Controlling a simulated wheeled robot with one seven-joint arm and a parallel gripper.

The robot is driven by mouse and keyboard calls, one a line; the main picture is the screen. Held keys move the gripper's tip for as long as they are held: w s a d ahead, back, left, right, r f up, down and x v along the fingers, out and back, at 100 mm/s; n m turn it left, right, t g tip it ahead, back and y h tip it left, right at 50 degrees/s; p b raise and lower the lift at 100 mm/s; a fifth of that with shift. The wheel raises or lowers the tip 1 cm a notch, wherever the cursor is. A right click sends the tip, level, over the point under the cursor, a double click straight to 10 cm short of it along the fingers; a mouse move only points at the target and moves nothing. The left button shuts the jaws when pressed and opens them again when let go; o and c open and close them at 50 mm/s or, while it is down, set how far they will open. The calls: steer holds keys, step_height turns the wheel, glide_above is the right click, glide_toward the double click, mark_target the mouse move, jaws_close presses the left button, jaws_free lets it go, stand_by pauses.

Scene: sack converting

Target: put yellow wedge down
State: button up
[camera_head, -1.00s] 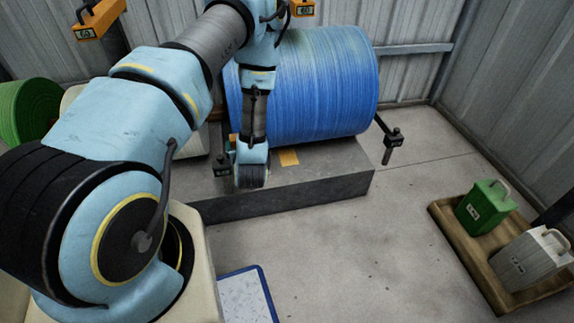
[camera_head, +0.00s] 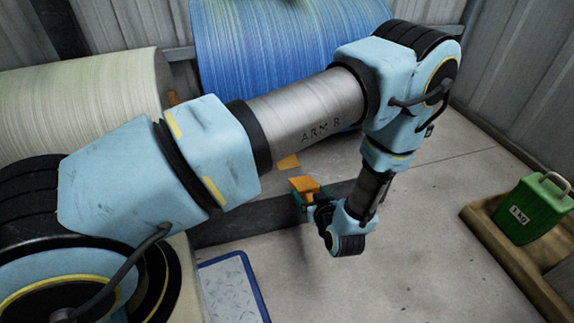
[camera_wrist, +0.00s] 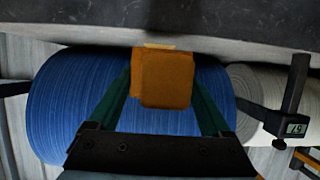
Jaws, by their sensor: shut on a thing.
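My gripper (camera_head: 312,192) is shut on the yellow wedge (camera_head: 302,184), an orange-yellow block. It is held near the front edge of the grey plinth (camera_head: 235,228); whether its underside touches anything is hidden. In the wrist view the wedge (camera_wrist: 165,80) sits between the two green fingers of my gripper (camera_wrist: 163,90). A second, flat-looking yellow piece (camera_head: 288,162) lies on the plinth top behind the held wedge. A yellow edge (camera_wrist: 158,46) shows just beyond the held wedge in the wrist view.
A large blue roll (camera_head: 275,45) stands behind the plinth, with a cream roll (camera_head: 80,105) to its left. A green weight (camera_head: 535,208) sits in a wooden tray (camera_head: 515,265) at right. A blue-edged board (camera_head: 232,290) is in front. Floor between is clear.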

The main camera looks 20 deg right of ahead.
steer(key=w+b, duration=0.1)
steer(key=w, duration=0.4)
steer(key=w+d+b, duration=0.1)
steer(key=w, duration=0.4)
steer(key=w+d+b, duration=0.1)
steer(key=w, duration=0.5)
steer(key=shift+w+d+f+b, duration=0.1)
steer(key=shift+w+f+b, duration=0.2)
steer(key=shift+f+b, duration=0.45)
steer(key=shift+w+f+b, duration=0.25)
steer(key=shift+f+b, duration=0.2)
steer(key=shift+f, duration=0.45)
steer(key=shift+f, duration=0.15)
steer(key=o, duration=1.4)
steer(key=shift+o, duration=0.2)
